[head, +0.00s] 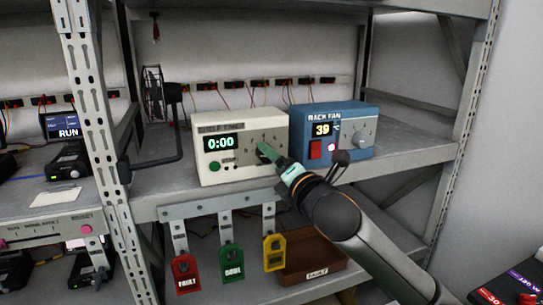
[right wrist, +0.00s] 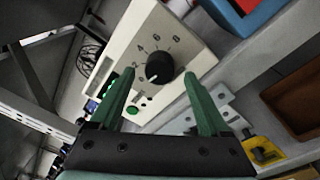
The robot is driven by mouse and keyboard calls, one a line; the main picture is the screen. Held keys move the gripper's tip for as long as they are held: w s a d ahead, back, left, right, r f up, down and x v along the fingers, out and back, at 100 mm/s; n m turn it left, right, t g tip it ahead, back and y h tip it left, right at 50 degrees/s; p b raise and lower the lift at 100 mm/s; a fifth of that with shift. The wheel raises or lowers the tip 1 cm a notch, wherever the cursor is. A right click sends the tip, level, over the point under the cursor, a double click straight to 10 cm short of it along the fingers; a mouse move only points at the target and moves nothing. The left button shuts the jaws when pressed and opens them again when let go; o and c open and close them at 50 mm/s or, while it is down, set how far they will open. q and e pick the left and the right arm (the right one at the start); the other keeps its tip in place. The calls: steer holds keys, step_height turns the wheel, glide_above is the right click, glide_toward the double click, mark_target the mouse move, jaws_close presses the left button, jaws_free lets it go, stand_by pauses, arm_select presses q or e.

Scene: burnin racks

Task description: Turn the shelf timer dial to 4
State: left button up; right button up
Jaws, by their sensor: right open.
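The shelf timer (head: 239,171) is a cream box on the middle shelf, with a green 0:00 display (head: 221,142) and a green button. Its black dial (right wrist: 160,67) shows in the right wrist view with printed numbers around it; its white mark points to the lower left, away from the 4. My right gripper (head: 268,153) is in front of the timer face and mostly covers the dial in the head view. Its green fingers (right wrist: 159,75) are open, one on each side of the dial in the wrist view; I cannot tell whether they touch it. My left gripper is not in view.
A blue rack fan box (head: 345,146) reading 39 stands close right of the timer. Red, green and yellow tags (head: 231,262) hang below the shelf edge. A brown fault tray (head: 325,262) sits below. A perforated post (head: 98,130) stands left.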

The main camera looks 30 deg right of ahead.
steer(key=shift+w+d, duration=0.1)
steer(key=shift+w, duration=0.75)
jaws_close()
